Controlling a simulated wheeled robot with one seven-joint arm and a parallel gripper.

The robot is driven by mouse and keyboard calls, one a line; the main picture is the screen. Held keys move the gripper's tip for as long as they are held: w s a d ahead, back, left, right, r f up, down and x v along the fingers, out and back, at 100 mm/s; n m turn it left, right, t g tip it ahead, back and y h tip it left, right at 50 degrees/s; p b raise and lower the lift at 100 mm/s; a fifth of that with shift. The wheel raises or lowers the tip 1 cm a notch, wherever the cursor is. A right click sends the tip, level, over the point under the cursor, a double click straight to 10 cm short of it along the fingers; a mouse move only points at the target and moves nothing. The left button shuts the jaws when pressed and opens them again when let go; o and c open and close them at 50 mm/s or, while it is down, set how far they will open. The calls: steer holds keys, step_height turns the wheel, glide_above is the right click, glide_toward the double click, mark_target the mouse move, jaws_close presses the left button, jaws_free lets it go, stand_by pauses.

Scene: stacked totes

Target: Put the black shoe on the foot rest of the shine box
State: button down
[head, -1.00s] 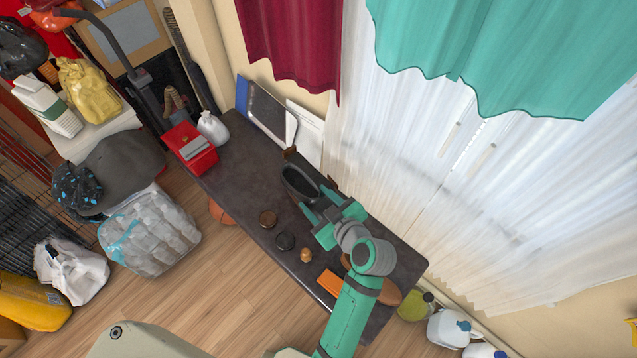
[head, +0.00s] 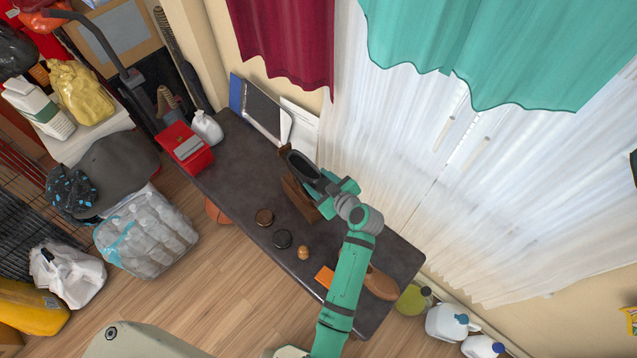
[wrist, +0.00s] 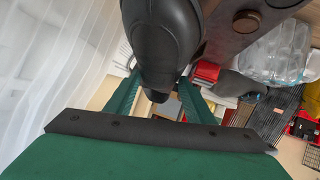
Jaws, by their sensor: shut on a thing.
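The black shoe (head: 300,164) is held in my gripper (head: 322,184), off to the curtain side of the table. In the wrist view, the shoe (wrist: 160,38) fills the top middle, and the fingers of my gripper (wrist: 160,98) lie on either side of it. The brown wooden shine box (head: 299,199) stands on the dark table just below the shoe in the head view. The shoe and gripper hide part of the box, including most of its upper part. I cannot tell whether the shoe touches the foot rest.
On the table (head: 245,180) are two round tins (head: 264,217) (head: 282,239), a small wooden knob-like item (head: 303,253), an orange box (head: 325,278) and a brown shoe (head: 381,284).

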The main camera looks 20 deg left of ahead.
steer(key=shift+s+f, duration=0.1)
steer(key=shift+f, duration=0.75)
steer(key=c, duration=0.8)
jaws_free()
steer(key=shift+f, duration=0.1)
steer(key=shift+o, duration=0.2)
steer(key=shift+r, duration=0.2)
